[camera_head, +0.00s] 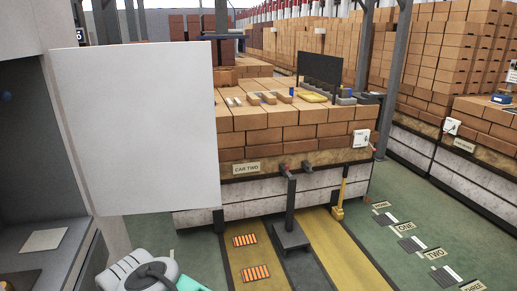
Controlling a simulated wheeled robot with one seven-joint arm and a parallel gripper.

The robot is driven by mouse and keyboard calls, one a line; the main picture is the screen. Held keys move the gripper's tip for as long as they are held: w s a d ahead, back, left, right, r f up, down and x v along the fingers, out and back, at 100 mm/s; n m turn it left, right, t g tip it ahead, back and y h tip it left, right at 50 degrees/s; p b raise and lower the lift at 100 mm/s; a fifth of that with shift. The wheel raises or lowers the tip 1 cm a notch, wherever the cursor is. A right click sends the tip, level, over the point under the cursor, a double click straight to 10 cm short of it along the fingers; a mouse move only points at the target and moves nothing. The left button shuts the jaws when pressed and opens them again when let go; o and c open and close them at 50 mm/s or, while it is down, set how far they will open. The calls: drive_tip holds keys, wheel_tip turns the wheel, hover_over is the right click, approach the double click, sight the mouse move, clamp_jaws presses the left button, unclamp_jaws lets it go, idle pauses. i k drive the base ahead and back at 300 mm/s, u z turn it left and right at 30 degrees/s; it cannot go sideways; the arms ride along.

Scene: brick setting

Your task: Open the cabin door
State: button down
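A large flat pale panel (140,125), which looks like the cabin door, stands upright at the left and fills much of that side. Its left edge meets a light grey post of the cabin (22,30). The panel stands out from the cabin, and the cabin's dark interior (25,150) shows to its left. No handle is visible on the panel's face. A white and grey rounded part with a teal piece, probably of my arm, shows at the bottom left, below the panel. My gripper's fingers cannot be seen.
A brick-loaded car (295,150) labelled CAR TWO stands behind the panel. A grey post on a base (290,238) and a yellow post (339,205) stand before it. Brick stacks (440,45) fill the back right.

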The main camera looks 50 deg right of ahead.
sight(141, 120)
drive_tip(key=z, duration=1.3)
drive_tip(key=i, duration=1.25)
drive_tip(key=u, duration=2.1)
